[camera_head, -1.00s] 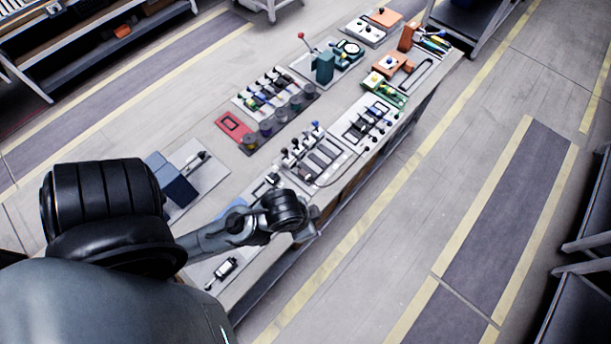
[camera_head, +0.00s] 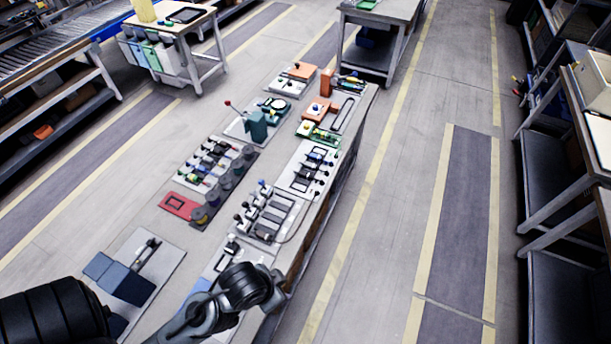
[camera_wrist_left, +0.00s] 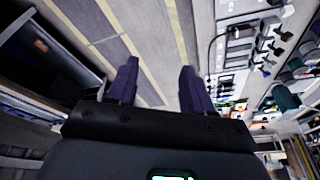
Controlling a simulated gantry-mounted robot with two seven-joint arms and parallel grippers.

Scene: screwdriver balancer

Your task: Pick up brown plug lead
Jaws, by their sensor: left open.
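I cannot pick out a brown plug lead for sure; the plugs are too small to tell apart. Small fittings with dark and blue knobs (camera_head: 262,188) stand beside a rack of slots (camera_head: 272,215) on the bench, and a thin dark cable curves along its right edge. My left gripper (camera_wrist_left: 158,85) is open and empty in the left wrist view, with the floor between its dark purple fingers. The bench fittings lie to the right of it there. In the head view my left wrist hangs over the bench's near right edge and its fingers are hidden. My right gripper is not seen.
A red tray (camera_head: 178,205), several spools (camera_head: 225,180), a teal stand (camera_head: 257,125) and an orange block (camera_head: 318,108) crowd the bench. A blue-grey box (camera_head: 118,278) stands near my arm. The floor right of the bench (camera_head: 390,200) is clear.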

